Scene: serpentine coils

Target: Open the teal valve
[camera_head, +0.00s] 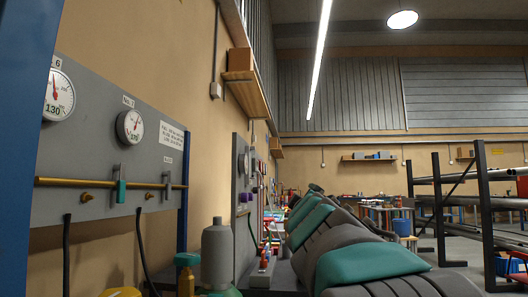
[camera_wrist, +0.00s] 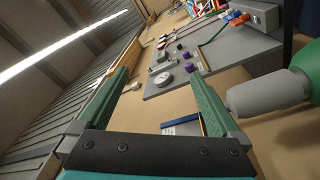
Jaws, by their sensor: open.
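A teal lever handle (camera_head: 121,190) hangs down from the brass pipe (camera_head: 75,182) on the grey gauge panel (camera_head: 90,130) at the left of the head view. A brass fitting with a teal top (camera_head: 187,260) stands lower, beside the grey bottle-shaped cylinder. I cannot tell from the picture which is the valve named. My gripper (camera_wrist: 157,76) is open, with its two green fingers apart and nothing between them in the wrist view. Neither teal handle shows clearly in the wrist view, and my gripper's fingers do not show clearly in the head view.
Two round gauges (camera_head: 130,125) and a second, greyish lever (camera_head: 167,186) are on the panel. A grey cylinder (camera_head: 217,255) stands near; one also shows right of my gripper in the wrist view (camera_wrist: 262,94). A farther panel carries purple knobs (camera_wrist: 191,67). A dark rack (camera_head: 480,200) stands right.

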